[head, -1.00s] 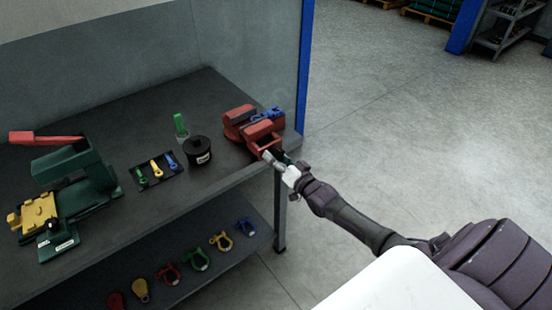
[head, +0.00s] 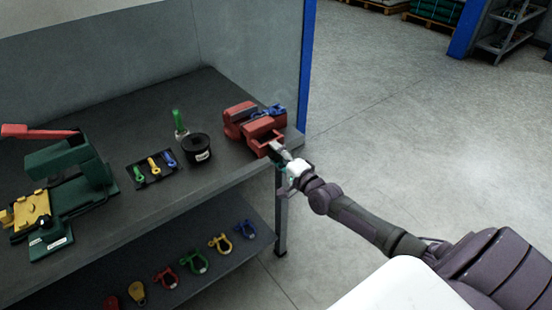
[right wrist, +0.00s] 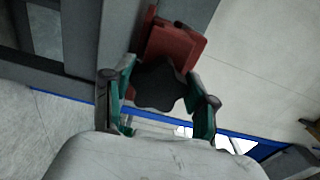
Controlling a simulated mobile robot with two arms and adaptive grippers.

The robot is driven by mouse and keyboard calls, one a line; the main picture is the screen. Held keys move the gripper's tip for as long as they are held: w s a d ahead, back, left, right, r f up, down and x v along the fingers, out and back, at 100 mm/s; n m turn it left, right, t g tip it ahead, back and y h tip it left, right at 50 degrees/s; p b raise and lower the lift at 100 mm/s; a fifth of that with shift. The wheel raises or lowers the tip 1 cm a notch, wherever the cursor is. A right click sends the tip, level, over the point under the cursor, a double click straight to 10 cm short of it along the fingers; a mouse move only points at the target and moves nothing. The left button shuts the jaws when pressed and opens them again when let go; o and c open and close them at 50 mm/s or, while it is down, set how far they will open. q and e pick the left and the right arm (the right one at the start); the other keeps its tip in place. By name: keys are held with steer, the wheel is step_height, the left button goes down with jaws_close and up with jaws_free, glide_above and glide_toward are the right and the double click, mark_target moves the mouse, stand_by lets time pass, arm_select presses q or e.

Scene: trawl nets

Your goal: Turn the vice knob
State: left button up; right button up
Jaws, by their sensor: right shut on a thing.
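The red vice (head: 252,128) sits at the right end of the dark workbench, with a blue piece on it. In the right wrist view the red vice body (right wrist: 172,45) shows behind a dark, lobed knob (right wrist: 160,85). My right gripper (head: 277,151) is at the front of the vice, at the bench edge. In the right wrist view its green-sided fingers (right wrist: 160,98) stand on either side of the knob, shut on it. In the head view the knob is hidden by the gripper. My left gripper is not in view.
On the workbench (head: 100,130) stand a green press with a red lever (head: 70,165), a black spool (head: 197,148), a green-handled tool (head: 180,122) and a tray of small coloured tools (head: 153,168). The lower shelf (head: 190,262) holds several coloured shackles. Open floor lies right.

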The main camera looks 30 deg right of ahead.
steer(key=m+b, duration=0.1)
steer(key=m, duration=0.1)
steer(key=f+m+b, duration=0.1)
steer(key=m, duration=0.2)
steer(key=shift+s+m+b, duration=0.2)
steer(key=shift+m+b, duration=0.1)
steer(key=shift+r+m+b, duration=0.2)
steer(key=shift+m+b, duration=0.5)
steer(key=shift+m, duration=1.3)
steer(key=o, duration=0.9)
steer(key=shift+o, duration=1.3)
steer(key=shift+s+d+r, duration=0.15)
steer(key=shift+r, duration=0.2)
